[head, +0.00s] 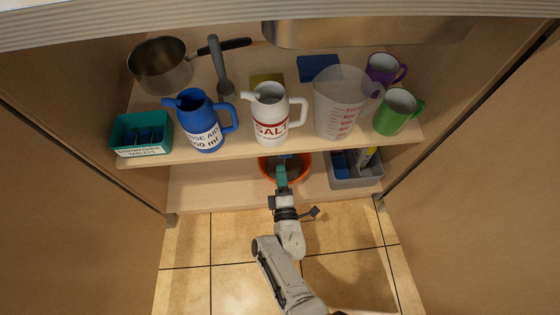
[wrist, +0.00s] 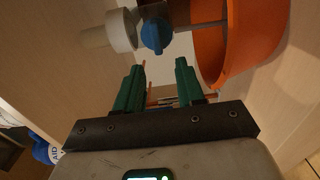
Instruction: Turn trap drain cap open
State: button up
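The trap drain cap (wrist: 156,34), a blue knob-like cap, shows at the top centre of the wrist view, on pale pipework with a white fitting (wrist: 122,30) to its left. My gripper (wrist: 161,66) has two green fingers, spread apart with nothing between them. The cap lies beyond the fingertips and apart from them, roughly in line with the gap. In the head view my gripper (head: 282,178) reaches under the upper shelf, over an orange container (head: 304,168).
The orange container's wall (wrist: 262,40) is close on the right in the wrist view. A grey caddy (head: 355,180) stands right on the lower shelf. The upper shelf (head: 230,151) above the gripper carries jugs, mugs and a pot. The lower shelf's left side is clear.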

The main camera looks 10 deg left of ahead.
jog(key=p+v, duration=0.2)
jog(key=v, duration=0.4)
dwell(0.5)
